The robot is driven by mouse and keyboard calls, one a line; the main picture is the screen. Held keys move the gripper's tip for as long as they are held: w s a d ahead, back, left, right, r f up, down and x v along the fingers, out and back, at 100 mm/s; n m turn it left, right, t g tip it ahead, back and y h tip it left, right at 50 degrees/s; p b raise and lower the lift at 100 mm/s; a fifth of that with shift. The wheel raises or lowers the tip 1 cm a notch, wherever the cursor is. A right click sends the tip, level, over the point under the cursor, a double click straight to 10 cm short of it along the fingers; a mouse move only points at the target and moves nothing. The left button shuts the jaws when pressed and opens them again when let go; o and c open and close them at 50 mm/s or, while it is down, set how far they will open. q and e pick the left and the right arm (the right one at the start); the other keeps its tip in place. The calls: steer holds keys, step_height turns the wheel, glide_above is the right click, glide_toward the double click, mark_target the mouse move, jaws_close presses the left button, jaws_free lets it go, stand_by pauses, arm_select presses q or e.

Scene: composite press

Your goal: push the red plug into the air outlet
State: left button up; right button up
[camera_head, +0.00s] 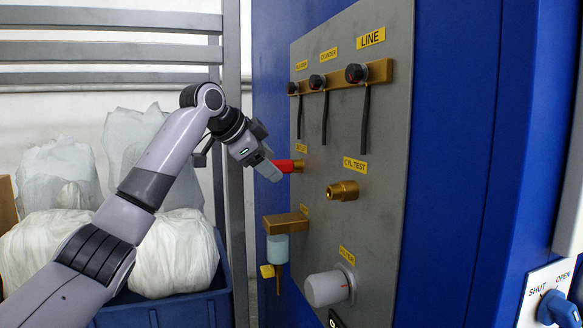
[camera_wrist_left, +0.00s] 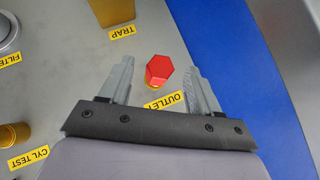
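The red plug (camera_head: 287,166) sits at the brass air outlet (camera_head: 298,166) on the grey panel. In the left wrist view the red plug (camera_wrist_left: 159,71) shows its hexagonal end, with a little brass behind it above the OUTLET label (camera_wrist_left: 166,102). How deep it sits cannot be told. My left gripper (camera_head: 273,172) is close in front of the plug, facing the panel. In the wrist view its two fingers are apart, one on each side of the plug, with a visible gap to each. It holds nothing. My right gripper is not in view.
The brass CYL TEST fitting (camera_head: 343,191) and the grey filter knob (camera_head: 329,287) stick out nearby. The brass trap (camera_head: 286,222) sits below the outlet. Black levers (camera_head: 324,117) hang above. A blue crate with white sacks (camera_head: 178,253) stands at left.

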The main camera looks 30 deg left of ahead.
arm_select(q)
steer(key=b+v, duration=0.1)
steer(key=v, duration=0.6)
stand_by(0.3)
